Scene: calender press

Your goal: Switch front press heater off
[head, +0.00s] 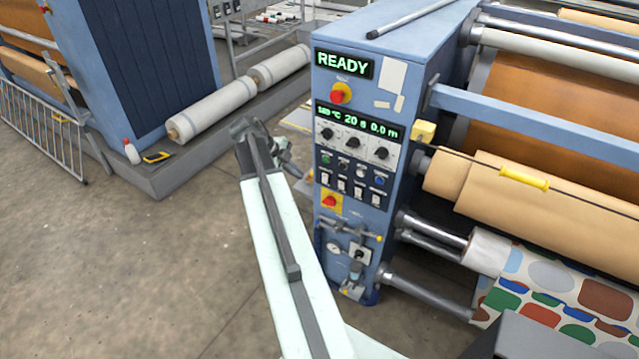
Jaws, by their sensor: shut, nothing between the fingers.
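The front press (335,110) is a blue cabinet with rollers to its right. Its upper display (343,64) reads READY. A lower green display (357,122) shows a temperature, 20 s and 0.0 m. My gripper (290,164) is at the end of my arm, just left of the panel. It is shut and empty, apart from the switches.
A gauge and valves (350,250) project from the lower cabinet. A second blue machine (110,70) stands at left, with wrapped rolls (210,108) on its plinth. The floor (130,260) at left is clear.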

